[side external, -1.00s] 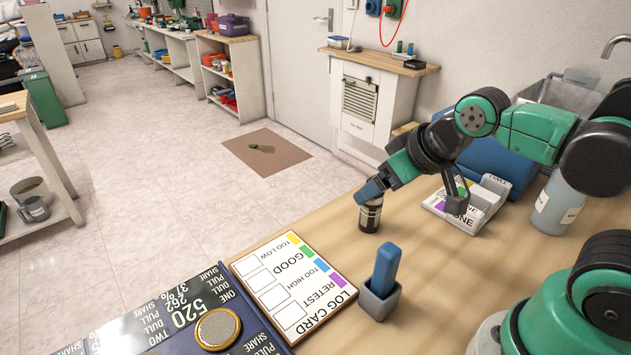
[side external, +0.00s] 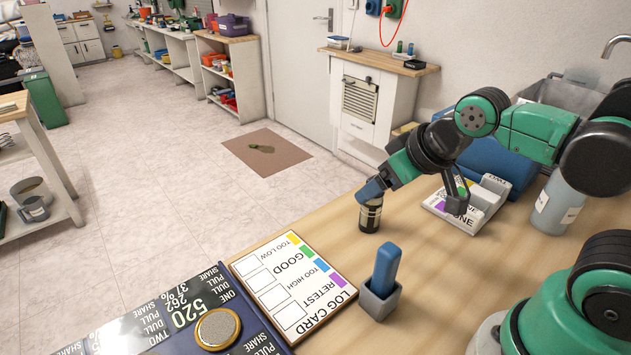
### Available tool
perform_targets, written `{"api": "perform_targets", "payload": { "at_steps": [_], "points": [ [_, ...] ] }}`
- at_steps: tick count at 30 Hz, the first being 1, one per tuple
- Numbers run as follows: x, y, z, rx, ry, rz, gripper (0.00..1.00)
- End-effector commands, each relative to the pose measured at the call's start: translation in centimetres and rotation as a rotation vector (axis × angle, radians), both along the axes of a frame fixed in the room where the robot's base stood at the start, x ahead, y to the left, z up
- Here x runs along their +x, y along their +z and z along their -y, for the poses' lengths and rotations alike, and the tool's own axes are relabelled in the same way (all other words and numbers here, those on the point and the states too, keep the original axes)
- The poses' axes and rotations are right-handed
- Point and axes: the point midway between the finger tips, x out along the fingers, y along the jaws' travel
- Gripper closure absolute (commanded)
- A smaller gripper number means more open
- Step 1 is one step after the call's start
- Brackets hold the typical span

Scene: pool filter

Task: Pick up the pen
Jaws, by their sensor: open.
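No pen can be clearly made out in this view. A thick blue upright piece (side external: 386,266) stands in a small grey holder (side external: 379,302) near the table's front; I cannot tell whether it is the pen. My gripper (side external: 371,190), with blue fingers, points down at the top of a small dark cylinder (side external: 370,217) with a pale band, left of the arm. The fingers overlap the cylinder's top; I cannot tell whether they touch it. The gap between the fingers is hidden from this side.
A white log card (side external: 295,289) and a dark blue board (side external: 185,318) with a round disc (side external: 217,328) lie at the table's front left. A white labelled block (side external: 470,205), a blue case (side external: 500,165) and a grey bottle (side external: 558,205) stand at the right. Bare wood lies between.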

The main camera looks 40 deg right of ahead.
Motion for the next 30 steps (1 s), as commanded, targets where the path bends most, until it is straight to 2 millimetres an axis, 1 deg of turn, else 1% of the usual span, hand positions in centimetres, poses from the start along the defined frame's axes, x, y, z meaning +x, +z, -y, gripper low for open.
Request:
{"api": "perform_targets", "payload": {
  "at_steps": [5,8,11,15,16,19,24,27,30],
  "points": [
    [0.0,0.0,0.0,0.000,0.000,0.000,0.29],
    [0.0,0.6,0.0,0.000,0.000,0.000,0.29],
    [0.0,2.1,0.0,0.000,0.000,0.000,0.29],
    [-0.1,5.4,-0.2,0.003,0.003,-0.012,0.29],
    [-0.6,5.0,-1.1,0.018,0.015,-0.084,0.29],
    [-2.5,4.5,-3.2,0.038,0.025,-0.290,0.29],
    [-6.2,5.2,-5.8,-0.006,0.010,-0.628,0.29],
    [-6.2,2.3,-5.5,0.000,-0.001,-0.624,0.29],
    [-6.2,0.4,-5.5,0.000,-0.001,-0.623,0.29]
  ]
}}
